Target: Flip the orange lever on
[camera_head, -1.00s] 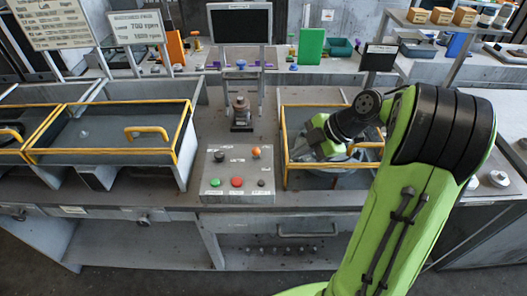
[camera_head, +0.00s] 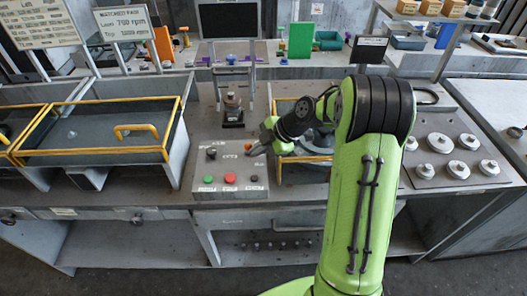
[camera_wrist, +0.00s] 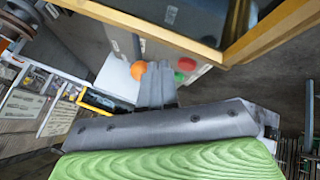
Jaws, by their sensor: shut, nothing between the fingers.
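The orange lever (camera_head: 248,146) has a round orange tip and sits at the upper right of the grey control box (camera_head: 228,189). In the wrist view its orange ball tip (camera_wrist: 138,69) shows just left of my fingers. My gripper (camera_head: 255,151) is shut and empty, with its fingertips close beside the lever on its right. The wrist view shows the shut fingers (camera_wrist: 155,88) pointing toward the box. I cannot tell whether they touch the lever. The lever's stem is mostly hidden.
The box also has a green button (camera_head: 208,179), a red button (camera_head: 230,178) and dark knobs. A yellow-edged bin (camera_head: 308,158) stands right of the box, partly under my arm. Another yellow-edged bin (camera_head: 100,152) is at left. A small fixture (camera_head: 232,112) stands behind the box.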

